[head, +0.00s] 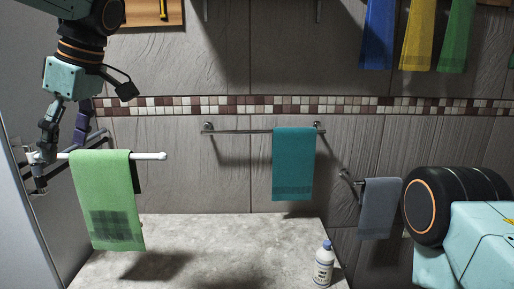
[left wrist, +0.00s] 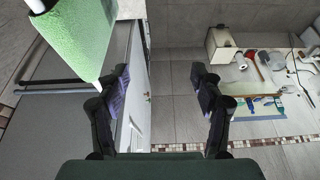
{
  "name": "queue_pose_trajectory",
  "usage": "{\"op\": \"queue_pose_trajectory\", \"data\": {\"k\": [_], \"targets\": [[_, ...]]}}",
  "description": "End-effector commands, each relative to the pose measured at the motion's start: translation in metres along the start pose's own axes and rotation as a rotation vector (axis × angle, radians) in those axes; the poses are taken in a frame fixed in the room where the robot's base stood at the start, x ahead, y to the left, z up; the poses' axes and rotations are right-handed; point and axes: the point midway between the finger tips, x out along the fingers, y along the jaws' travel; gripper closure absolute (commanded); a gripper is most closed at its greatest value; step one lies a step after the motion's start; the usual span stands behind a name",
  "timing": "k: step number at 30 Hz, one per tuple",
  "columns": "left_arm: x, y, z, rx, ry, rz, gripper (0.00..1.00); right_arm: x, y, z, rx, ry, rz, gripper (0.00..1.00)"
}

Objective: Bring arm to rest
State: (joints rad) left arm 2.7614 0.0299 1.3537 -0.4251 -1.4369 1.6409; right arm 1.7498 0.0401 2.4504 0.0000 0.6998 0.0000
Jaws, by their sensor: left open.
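My left gripper (head: 66,150) is at the upper left in the head view, beside the left part of a white bar (head: 150,156). A light green towel (head: 108,200) with a darker patch low down hangs over that bar. In the left wrist view my left gripper (left wrist: 160,76) has its two fingers wide apart with nothing between them. The green towel (left wrist: 76,38) there lies to the left of the left finger, outside the gap. Whether a finger touches the bar I cannot tell. My right gripper is not in view.
A teal towel (head: 293,163) hangs on a metal rail, and a grey towel (head: 379,208) hangs at the right. Blue, yellow and green towels hang high at the right. A white bottle (head: 323,265) stands on the stone surface (head: 225,240), otherwise largely clear. A grey panel (head: 25,230) borders the left.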

Motion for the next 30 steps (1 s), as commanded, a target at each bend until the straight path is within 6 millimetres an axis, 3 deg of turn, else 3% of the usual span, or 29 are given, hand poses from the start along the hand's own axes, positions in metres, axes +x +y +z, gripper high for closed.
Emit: {"op": "queue_pose_trajectory", "data": {"k": [3,11,16,20,23,30], "targets": [[0.000,0.001,0.000,0.000,0.000,-0.001,0.34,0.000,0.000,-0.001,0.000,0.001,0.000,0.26],[0.070,0.020,0.040,0.172,-0.044,0.008,0.34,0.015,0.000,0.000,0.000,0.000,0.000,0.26],[0.125,0.027,0.072,0.303,-0.083,0.020,0.34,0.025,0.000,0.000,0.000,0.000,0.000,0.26],[0.185,0.026,0.108,0.438,-0.129,0.033,0.34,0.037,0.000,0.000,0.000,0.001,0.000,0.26],[0.241,0.018,0.142,0.562,-0.175,0.052,0.34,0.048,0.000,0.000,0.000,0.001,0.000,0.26],[0.369,-0.027,0.224,0.835,-0.283,0.117,0.34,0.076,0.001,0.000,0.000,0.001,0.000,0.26]]}}
